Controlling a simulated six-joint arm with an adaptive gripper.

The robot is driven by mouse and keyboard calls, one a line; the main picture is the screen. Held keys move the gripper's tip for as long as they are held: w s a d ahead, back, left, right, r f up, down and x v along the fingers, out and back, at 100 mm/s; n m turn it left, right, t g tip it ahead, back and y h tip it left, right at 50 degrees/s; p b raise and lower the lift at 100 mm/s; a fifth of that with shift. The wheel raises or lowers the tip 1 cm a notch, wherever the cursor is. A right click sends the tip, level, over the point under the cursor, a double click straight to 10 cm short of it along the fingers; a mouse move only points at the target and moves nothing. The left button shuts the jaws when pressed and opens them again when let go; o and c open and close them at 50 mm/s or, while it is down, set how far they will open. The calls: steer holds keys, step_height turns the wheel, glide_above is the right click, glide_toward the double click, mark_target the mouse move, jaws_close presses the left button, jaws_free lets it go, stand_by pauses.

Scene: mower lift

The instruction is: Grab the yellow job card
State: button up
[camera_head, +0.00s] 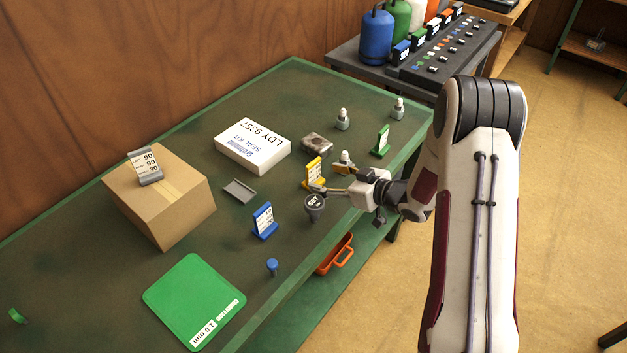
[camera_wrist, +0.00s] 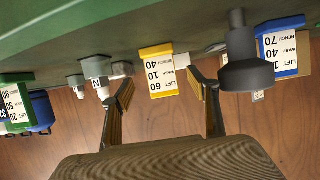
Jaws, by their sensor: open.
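The yellow job card (camera_head: 313,170) stands upright on the green bench, near its right edge. In the wrist view the yellow card (camera_wrist: 160,76) shows its white printed face with 60, 10 and 40. My gripper (camera_head: 325,189) is low over the bench, close to the card. In the wrist view the open fingers of my gripper (camera_wrist: 162,88) appear on either side of the card, with gaps on both sides. No contact with the card is visible.
A dark grey knob-like piece (camera_head: 314,207) stands close by; in the wrist view it (camera_wrist: 246,68) is beside one finger. A blue card (camera_head: 264,219), green card (camera_head: 381,141) and grey-white fittings (camera_head: 343,120) stand around. A white box (camera_head: 252,146) lies behind.

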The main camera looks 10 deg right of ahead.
mark_target(315, 177)
steer(key=shift+w+a+f, duration=0.25)
steer(key=shift+w+a, duration=0.1)
steer(key=shift+w, duration=0.05)
steer(key=shift+f+x, duration=0.2)
steer(key=shift+x, duration=0.75)
steer(key=shift+f+x, duration=0.25)
steer(key=shift+x, duration=0.7)
steer(key=shift+w+a+f, duration=0.2)
steer(key=shift+w+a, duration=0.15)
steer(key=c, duration=1.2)
